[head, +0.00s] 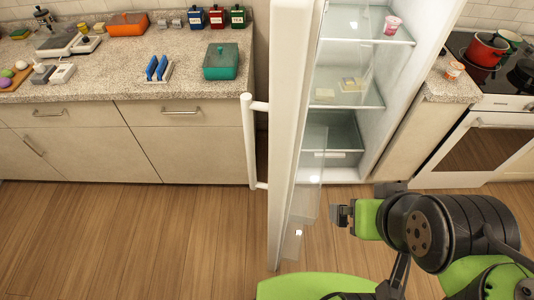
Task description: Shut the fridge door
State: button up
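The fridge door (289,130) is white and stands wide open, seen nearly edge-on in the middle of the head view. Its long white handle (249,140) is on the door's left side. Clear door bins show on its right, inner side. The fridge interior (345,55) is open to view, with glass shelves, a pink cup (392,25) and a drawer (330,135). My gripper (342,214) is at the lower right, to the right of the door's inner side and apart from it in the picture. Its fingers are small and partly turned away, so their opening is unclear.
A counter (120,70) with a teal dish (221,61), canisters and other items runs along the left. A stove (500,100) with a red pot (486,49) stands at the right. The wooden floor (150,235) at left is clear.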

aim_at(296, 26)
jog(key=j+z, duration=0.2)
jog(key=j, duration=0.4)
jog(key=k+j+z, duration=0.2)
jog(key=j, duration=0.35)
jog(key=i+j, duration=0.1)
jog(key=j, duration=0.25)
jog(key=i+j, duration=0.1)
jog(key=j, duration=0.3)
jog(key=i+j+u, duration=0.1)
jog(key=j, duration=0.25)
jog(key=i+j+u, duration=0.1)
jog(key=i+j, duration=0.3)
jog(key=j, duration=0.15)
